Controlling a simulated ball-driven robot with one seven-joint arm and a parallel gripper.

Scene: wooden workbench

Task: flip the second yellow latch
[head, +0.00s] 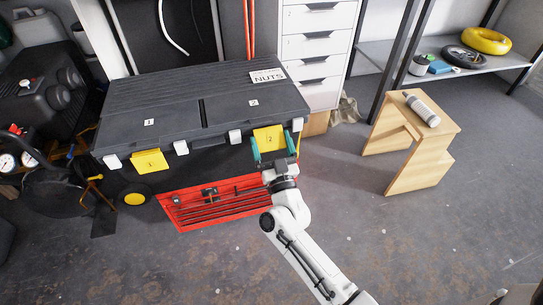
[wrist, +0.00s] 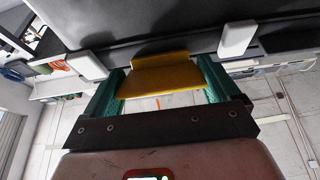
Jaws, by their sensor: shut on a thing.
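The second yellow latch (head: 269,138), marked 2, is on the front of the black tool chest (head: 178,94), toward its right end. My gripper (head: 273,151) has its green fingers at the left and right edges of this latch and is shut on it. In the wrist view the latch (wrist: 160,82) spans between the fingers of my gripper (wrist: 162,88), and its plate slants out from the dark chest front. The first yellow latch (head: 150,161), marked 1, also slants outward near the chest's left end.
White clips (head: 236,137) sit along the lid's front edge, close beside the latch. A red panel (head: 210,203) is low in front of the chest. A wooden stool (head: 440,132) with a grey bottle (head: 423,110) stands to the right. The floor between is clear.

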